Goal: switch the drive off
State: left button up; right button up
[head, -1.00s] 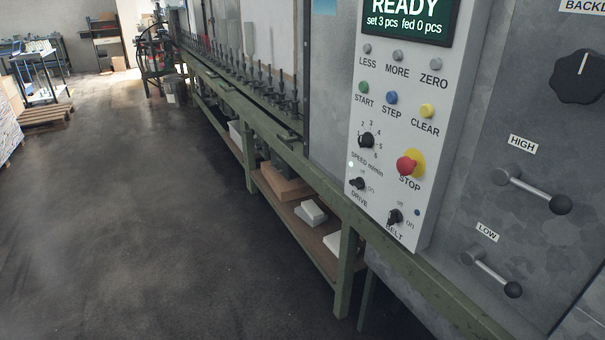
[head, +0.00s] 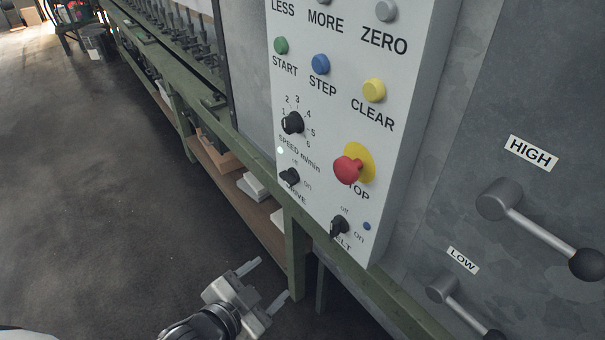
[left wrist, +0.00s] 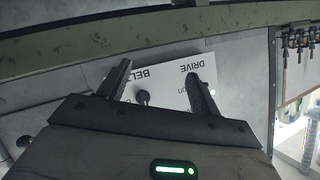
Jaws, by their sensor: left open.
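The black DRIVE knob (head: 289,177) sits low on the left of the white control panel (head: 330,130), with "off" above it and "on" to its right. Its bar seems to point toward "on", but it is small. The BELT knob (head: 340,227) is to its lower right. My left gripper (head: 268,283) is open and empty, below and left of the panel, apart from both knobs. In the left wrist view its two dark fingers (left wrist: 158,82) stand apart before the panel. The BELT knob (left wrist: 143,97) shows between them; the DRIVE knob is hidden there. My right gripper is not seen.
A red STOP button (head: 348,170) on a yellow plate is above the BELT knob. Two lever handles, HIGH (head: 530,229) and LOW (head: 460,305), stick out on the right. A green rail (head: 255,160) runs under the panel's edge. The floor at left is clear.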

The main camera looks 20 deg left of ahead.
pick_arm(q)
jog(key=w+a+r+m+t+b, duration=0.2)
jog(key=w+a+r+m+t, duration=0.15)
jog(key=a+m, duration=0.6)
jog(key=m+h+b, duration=0.2)
jog(key=m+h, duration=0.5)
jog(key=m, duration=1.8)
send_near(284, 179)
jog(key=shift+g, duration=0.45)
jog(key=x, duration=0.2)
jog(key=p+x, duration=0.1)
jog(key=x, duration=0.2)
jog(key=p+x, duration=0.1)
jog(key=x, duration=0.2)
jog(key=shift+w+r, duration=0.25)
jog(key=shift+r, duration=0.1)
jog(key=c, duration=1)
